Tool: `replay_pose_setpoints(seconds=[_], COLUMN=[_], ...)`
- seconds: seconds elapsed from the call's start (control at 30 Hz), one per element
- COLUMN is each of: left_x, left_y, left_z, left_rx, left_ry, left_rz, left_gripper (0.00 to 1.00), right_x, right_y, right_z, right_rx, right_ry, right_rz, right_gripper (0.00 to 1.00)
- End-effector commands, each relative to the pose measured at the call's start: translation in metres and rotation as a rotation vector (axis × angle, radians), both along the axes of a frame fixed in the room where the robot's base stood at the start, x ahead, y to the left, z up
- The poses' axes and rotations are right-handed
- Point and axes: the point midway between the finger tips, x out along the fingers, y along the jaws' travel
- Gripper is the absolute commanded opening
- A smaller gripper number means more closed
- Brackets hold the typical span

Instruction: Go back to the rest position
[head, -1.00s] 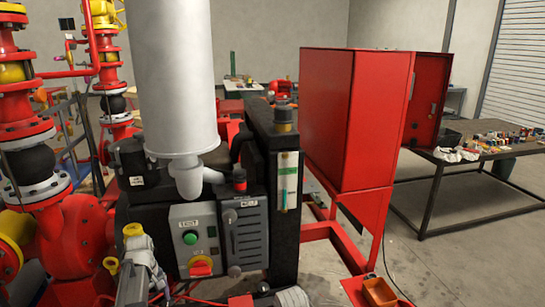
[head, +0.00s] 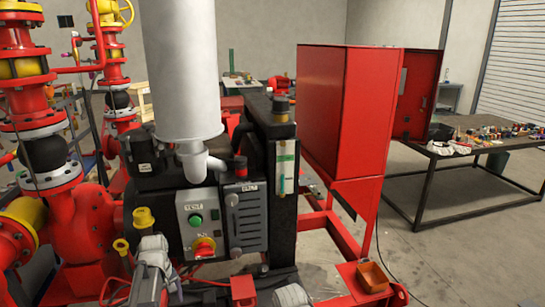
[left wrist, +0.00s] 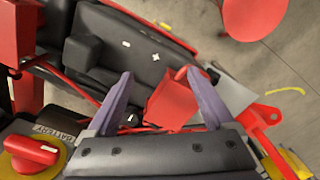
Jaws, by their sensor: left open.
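In the left wrist view my left gripper (left wrist: 160,73) has its two purple-grey fingers spread apart, with nothing held between them. A red block-shaped part (left wrist: 168,103) shows beyond and between the fingers; I cannot tell its distance. A red rotary switch on a yellow plate (left wrist: 32,152), beside a BATTERY label, shows at the lower left. In the head view I cannot clearly make out the left gripper's fingers.
The pump skid has a white cylinder (head: 182,70), a control box (head: 203,222) with a green button, and red flanged pipework (head: 85,225) at left. A red cabinet (head: 345,110) stands right of it. A cluttered table (head: 480,147) is further right, with bare floor (head: 455,260) in front.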

Motion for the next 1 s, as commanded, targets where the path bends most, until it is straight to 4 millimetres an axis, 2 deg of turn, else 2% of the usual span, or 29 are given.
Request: replay_pose_setpoints(seconds=[0.17, 0.37, 0.47, 0.6, 0.7, 0.83, 1.0], left_x=[-0.013, -0.036, -0.058, -0.1, -0.126, -0.15, -0.162], left_y=[-0.039, -0.099, -0.138, -0.196, -0.226, -0.248, -0.259], left_z=[0.0, 0.0, 0.0, 0.001, 0.001, 0.002, 0.002], left_rx=[0.007, 0.019, 0.027, 0.043, 0.053, 0.063, 0.068], left_ry=[0.008, 0.023, 0.033, 0.052, 0.063, 0.076, 0.081], left_rz=[-0.128, -0.345, -0.5, -0.771, -0.937, -1.083, -1.16], left_gripper=[0.87, 0.87, 0.87, 0.87, 0.87, 0.87, 0.87], right_x=[0.0, 0.0, 0.0, 0.0, 0.0, 0.0, 0.0], right_y=[0.0, 0.0, 0.0, 0.0, 0.0, 0.0, 0.0], right_z=[0.0, 0.0, 0.0, 0.0, 0.0, 0.0, 0.0], right_rx=[0.0, 0.0, 0.0, 0.0, 0.0, 0.0, 0.0], right_ry=[0.0, 0.0, 0.0, 0.0, 0.0, 0.0, 0.0], right_rz=[0.0, 0.0, 0.0, 0.0, 0.0, 0.0, 0.0], right_gripper=[0.43, 0.43, 0.43, 0.43, 0.43, 0.43, 0.43])
